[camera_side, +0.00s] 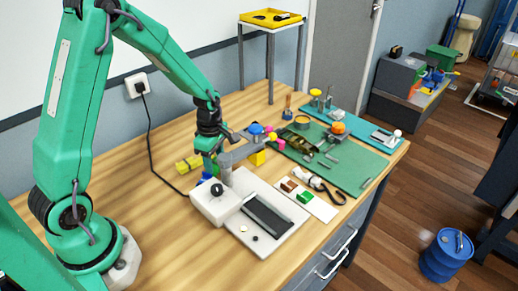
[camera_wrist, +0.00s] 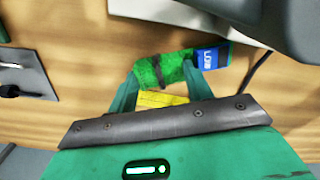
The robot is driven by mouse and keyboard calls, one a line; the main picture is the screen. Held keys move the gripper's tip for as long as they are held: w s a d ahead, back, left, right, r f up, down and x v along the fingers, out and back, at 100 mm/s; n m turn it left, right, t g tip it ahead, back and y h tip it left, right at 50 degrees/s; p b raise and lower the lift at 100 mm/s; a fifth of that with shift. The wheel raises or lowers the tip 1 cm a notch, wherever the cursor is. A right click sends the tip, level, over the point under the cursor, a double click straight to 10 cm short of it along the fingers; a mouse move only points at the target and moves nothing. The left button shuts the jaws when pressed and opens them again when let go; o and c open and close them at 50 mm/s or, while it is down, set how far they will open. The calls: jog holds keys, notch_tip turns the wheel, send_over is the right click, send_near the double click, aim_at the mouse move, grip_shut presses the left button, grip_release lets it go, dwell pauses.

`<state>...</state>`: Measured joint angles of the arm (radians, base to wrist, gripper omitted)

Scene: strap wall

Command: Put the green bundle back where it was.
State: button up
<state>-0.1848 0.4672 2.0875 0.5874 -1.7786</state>
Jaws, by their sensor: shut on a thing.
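My gripper (camera_wrist: 165,72) is shut on the green bundle (camera_wrist: 165,66) in the wrist view. The bundle is fuzzy, with a dark tie around its middle and a blue label with white letters at its right end. A green finger stands at each side of it. In the side view my gripper (camera_side: 211,170) points down behind the white device, near its grey arm. The bundle is hard to make out there, and its height above the table cannot be told.
A yellow bundle (camera_side: 188,163) lies left of my gripper. A white device (camera_side: 216,203) with a grey overhanging arm (camera_side: 242,153) stands close on the right. A white board (camera_side: 322,208) with coloured blocks lies farther right. Bare wood (camera_side: 130,180) is free at left, crossed by a black cord.

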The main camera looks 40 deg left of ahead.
aim_at(215, 163)
jog(key=shift+f, duration=0.1)
jog(key=o, duration=1)
jog(key=shift+r, duration=6.15)
